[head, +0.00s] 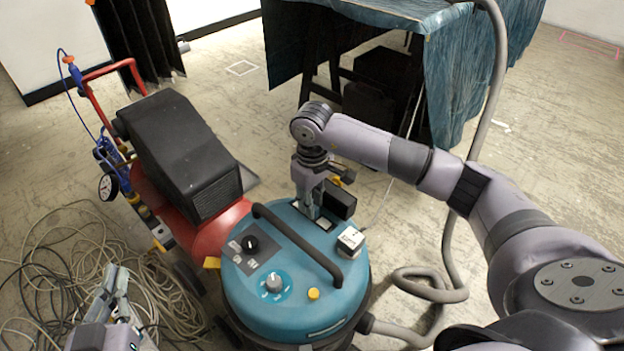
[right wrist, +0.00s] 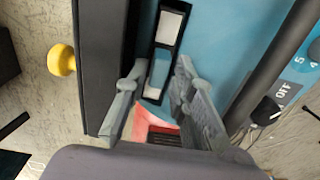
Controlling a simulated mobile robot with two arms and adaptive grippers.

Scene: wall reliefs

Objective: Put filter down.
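A black-framed strip with white panels (head: 323,222) is set into the top of the teal vacuum (head: 303,297); it looks like the filter in its slot, though I cannot be sure. In the right wrist view the strip (right wrist: 166,45) lies ahead between my fingers. My right gripper (head: 311,212) points down over this slot. Its two fingers (right wrist: 158,78) are apart, and I see nothing clamped between them. A black upright panel (head: 340,200) stands right beside the slot, close to one finger. My left gripper (head: 117,283) is low at the left, partly cut off, away from the vacuum.
A black handle (head: 297,243) arches over the vacuum top. A small white box (head: 350,240) sits near its edge. A red compressor (head: 217,232) with a black housing (head: 180,150) stands left. Tangled cables (head: 60,265) cover the left floor. A draped table (head: 345,25) stands behind.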

